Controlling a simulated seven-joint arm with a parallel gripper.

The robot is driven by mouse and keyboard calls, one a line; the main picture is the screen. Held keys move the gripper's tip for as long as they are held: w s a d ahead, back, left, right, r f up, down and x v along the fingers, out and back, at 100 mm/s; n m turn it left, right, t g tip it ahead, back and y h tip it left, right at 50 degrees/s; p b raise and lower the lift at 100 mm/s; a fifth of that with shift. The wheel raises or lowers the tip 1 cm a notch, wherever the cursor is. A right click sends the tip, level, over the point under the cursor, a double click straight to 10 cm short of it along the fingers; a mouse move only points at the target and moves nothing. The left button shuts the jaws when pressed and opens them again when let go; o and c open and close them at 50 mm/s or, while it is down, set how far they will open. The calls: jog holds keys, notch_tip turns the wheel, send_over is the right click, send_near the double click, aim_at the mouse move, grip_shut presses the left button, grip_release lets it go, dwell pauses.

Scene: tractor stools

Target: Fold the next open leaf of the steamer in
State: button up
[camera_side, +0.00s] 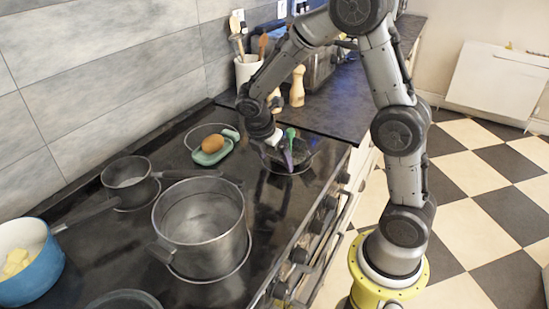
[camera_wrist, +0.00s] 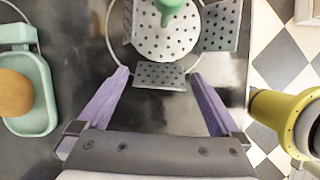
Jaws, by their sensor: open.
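The steamer shows in the wrist view as a pale round perforated plate (camera_wrist: 165,38) with a green centre post (camera_wrist: 172,10). A grey perforated leaf (camera_wrist: 220,27) spreads out at its right. Another leaf (camera_wrist: 160,76) lies at its near edge, between the tips of my fingers. A further leaf is cut off at the top left. In the side view the steamer (camera_side: 298,161) is dark and partly hidden by my gripper (camera_side: 283,158). My gripper (camera_wrist: 158,78) is open, its purple fingers either side of the near leaf. I cannot tell whether they touch it.
A green dish (camera_side: 212,154) with a brown oval item (camera_side: 213,142) stands to the left. A large pot (camera_side: 203,228), a small saucepan (camera_side: 130,182) and a blue pan (camera_side: 27,262) stand on the cooktop. A utensil crock (camera_side: 248,70) is behind.

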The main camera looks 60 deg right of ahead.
jog(key=c, duration=1.3)
jog(key=shift+d, duration=0.1)
jog(key=y, duration=0.1)
jog(key=d+y, duration=0.1)
jog(key=y, duration=0.1)
jog(key=shift+r, duration=0.35)
jog(key=shift+s+d+t+y, duration=0.1)
jog(key=shift+d+t+y, duration=0.2)
jog(key=shift+y, duration=0.85)
jog(key=shift+d+t+y, duration=0.2)
jog(key=shift+d+y, duration=0.2)
jog(key=shift+y, duration=0.75)
jog(key=o, duration=1.3)
